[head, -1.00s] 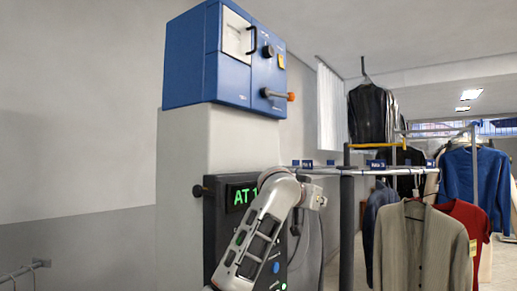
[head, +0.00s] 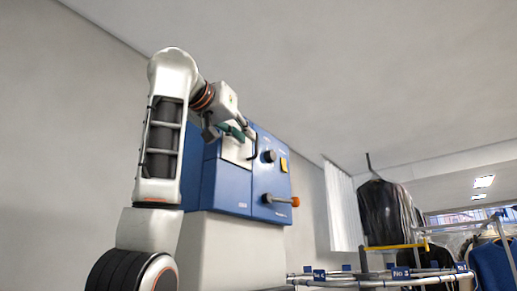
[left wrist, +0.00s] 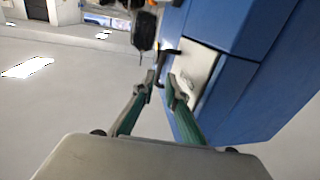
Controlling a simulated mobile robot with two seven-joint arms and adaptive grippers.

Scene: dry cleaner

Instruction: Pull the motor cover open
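The motor cover is a pale panel (head: 236,152) on the front of the blue motor housing (head: 232,187), with a black bar handle (head: 252,143) at its right edge. The panel looks closed. My left gripper (head: 240,132) is up at the housing, its green fingers in front of the panel's upper part. In the left wrist view the left gripper (left wrist: 161,82) is open, its two fingers apart with nothing seen between them. The black handle (left wrist: 161,62) lies just beyond the fingertips, and the pale panel (left wrist: 197,72) is to their right. Contact cannot be told. My right gripper is not in view.
A black knob (head: 269,156), a yellow label (head: 284,166) and an orange-tipped lever (head: 284,201) sit on the housing right of the panel. A rail with blue tags (head: 400,274) and hanging garments (head: 388,212) are at the lower right. Left of the housing is plain wall.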

